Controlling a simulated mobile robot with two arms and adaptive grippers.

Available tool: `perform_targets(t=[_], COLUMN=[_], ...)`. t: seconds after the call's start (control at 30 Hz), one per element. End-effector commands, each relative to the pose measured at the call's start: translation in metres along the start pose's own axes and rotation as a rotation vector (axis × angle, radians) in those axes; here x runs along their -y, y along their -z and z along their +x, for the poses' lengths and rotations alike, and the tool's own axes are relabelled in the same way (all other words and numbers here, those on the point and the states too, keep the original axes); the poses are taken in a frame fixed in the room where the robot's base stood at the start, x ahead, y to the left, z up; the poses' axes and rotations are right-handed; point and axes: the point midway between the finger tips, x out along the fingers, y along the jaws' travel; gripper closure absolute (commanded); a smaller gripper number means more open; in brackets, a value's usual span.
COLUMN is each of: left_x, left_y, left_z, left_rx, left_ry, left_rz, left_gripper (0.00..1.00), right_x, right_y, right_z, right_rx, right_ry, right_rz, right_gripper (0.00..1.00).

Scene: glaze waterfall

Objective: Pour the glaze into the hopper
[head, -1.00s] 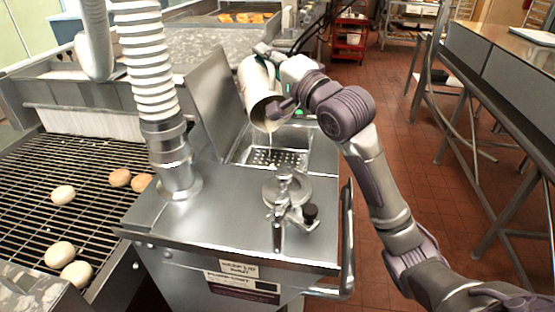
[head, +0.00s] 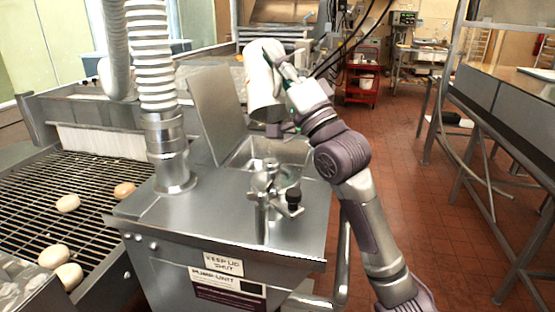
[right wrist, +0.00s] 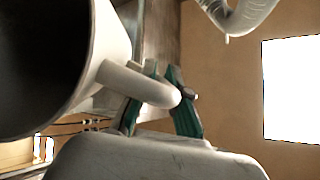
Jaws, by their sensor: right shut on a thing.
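A pale jug (head: 261,82) is held over the open hopper (head: 296,147) of the steel pump unit. It is steeply tipped, lower end towards the hopper, and I cannot make out a stream below it. My right gripper (head: 284,84) is shut on the jug's handle. In the right wrist view, the jug (right wrist: 112,30) shows its dark mouth at the left, and the green fingers of my right gripper (right wrist: 160,98) close around the handle (right wrist: 135,83). The glaze cannot be seen inside the dark mouth. My left gripper is not in view.
The hopper's raised lid (head: 215,112) stands left of the opening. A metal clamp fitting (head: 268,186) sits on the unit's top in front. A ribbed white hose (head: 150,60) rises at left, beside a wire conveyor (head: 85,200) with several doughnuts. Red-tiled floor (head: 440,220) is open at right.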

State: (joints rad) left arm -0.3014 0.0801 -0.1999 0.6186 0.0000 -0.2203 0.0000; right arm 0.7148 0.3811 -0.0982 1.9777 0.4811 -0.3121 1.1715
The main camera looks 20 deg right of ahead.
Motion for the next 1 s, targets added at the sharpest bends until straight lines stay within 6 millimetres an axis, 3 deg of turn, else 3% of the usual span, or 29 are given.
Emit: perform_targets(t=[0.1, 0.2, 0.93, 1.0], left_x=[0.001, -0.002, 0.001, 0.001], left_y=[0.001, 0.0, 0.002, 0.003], left_z=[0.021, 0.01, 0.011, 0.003], left_rx=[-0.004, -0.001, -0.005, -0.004], left_ry=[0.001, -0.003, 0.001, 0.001], left_rz=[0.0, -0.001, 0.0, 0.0], left_gripper=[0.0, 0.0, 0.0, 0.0], right_x=[-0.001, 0.005, 0.004, 0.006], right_y=[-0.012, -0.005, -0.006, -0.002], right_z=[-0.009, -0.003, -0.003, 0.001], right_rx=[-0.015, -0.013, -0.011, -0.006], right_ry=[0.064, 0.057, 0.061, 0.045], right_rz=[-0.027, -0.026, -0.027, -0.021], right_gripper=[1.0, 1.0, 1.0, 1.0])
